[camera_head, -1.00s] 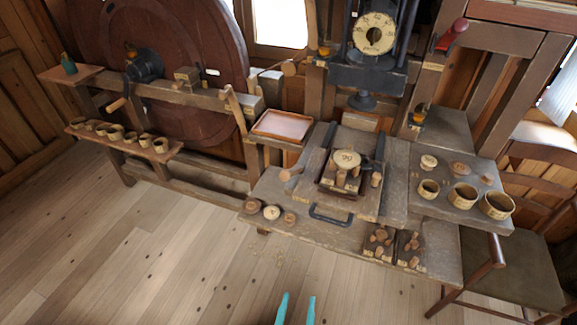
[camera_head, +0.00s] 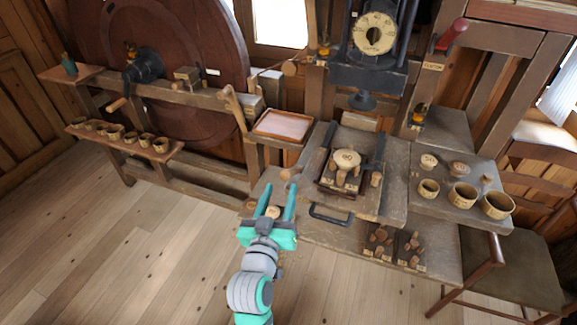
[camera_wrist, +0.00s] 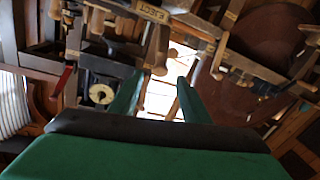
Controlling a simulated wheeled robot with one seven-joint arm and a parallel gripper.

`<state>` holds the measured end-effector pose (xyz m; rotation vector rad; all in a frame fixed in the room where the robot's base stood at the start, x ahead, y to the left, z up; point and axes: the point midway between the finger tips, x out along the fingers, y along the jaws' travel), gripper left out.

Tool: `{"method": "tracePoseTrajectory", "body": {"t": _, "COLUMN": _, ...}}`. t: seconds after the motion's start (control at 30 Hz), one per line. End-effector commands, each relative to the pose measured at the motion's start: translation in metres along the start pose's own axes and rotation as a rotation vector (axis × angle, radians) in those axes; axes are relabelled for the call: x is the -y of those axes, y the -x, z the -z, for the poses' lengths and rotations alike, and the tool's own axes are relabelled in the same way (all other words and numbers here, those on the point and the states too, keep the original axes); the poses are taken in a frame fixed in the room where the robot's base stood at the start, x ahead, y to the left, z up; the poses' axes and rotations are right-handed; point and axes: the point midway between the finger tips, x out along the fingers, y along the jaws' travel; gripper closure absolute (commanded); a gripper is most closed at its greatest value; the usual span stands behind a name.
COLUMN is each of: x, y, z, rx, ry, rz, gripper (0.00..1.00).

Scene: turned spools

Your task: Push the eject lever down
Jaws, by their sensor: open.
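The eject lever (camera_head: 290,173) is a wooden handle with a rounded end, sticking out to the left of the press bench. In the wrist view, a label reading EJECT (camera_wrist: 152,12) is at the top, with a wooden knobbed handle (camera_wrist: 159,52) below it. My gripper (camera_head: 279,186) has teal fingers, spread apart and empty. It is over the bench's front left corner, with its fingertips just short of the lever in the head view. In the wrist view, the handle appears beyond the gap between the fingertips (camera_wrist: 160,82). I cannot tell whether they touch.
A black bar handle (camera_head: 331,216) is on the bench's front, right of my gripper. A fixture with a round disc (camera_head: 346,160) stands behind it. A pinkish tray (camera_head: 283,126) is behind the lever. Pegged blocks (camera_head: 379,242) sit front right. Open floor lies left.

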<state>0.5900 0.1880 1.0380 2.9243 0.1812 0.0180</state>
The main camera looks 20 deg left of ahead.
Motion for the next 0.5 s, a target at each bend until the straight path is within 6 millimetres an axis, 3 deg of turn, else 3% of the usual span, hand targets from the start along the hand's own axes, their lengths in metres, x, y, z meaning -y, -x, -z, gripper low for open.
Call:
{"method": "tracePoseTrajectory", "body": {"t": 0.17, "x": 0.0, "y": -0.018, "z": 0.002, "rx": -0.002, "ry": 0.001, "rz": -0.001, "gripper": 0.57}}
{"method": "tracePoseTrajectory", "body": {"t": 0.5, "x": -0.003, "y": -0.077, "z": 0.001, "rx": -0.001, "ry": 0.001, "rz": -0.005, "gripper": 0.57}}
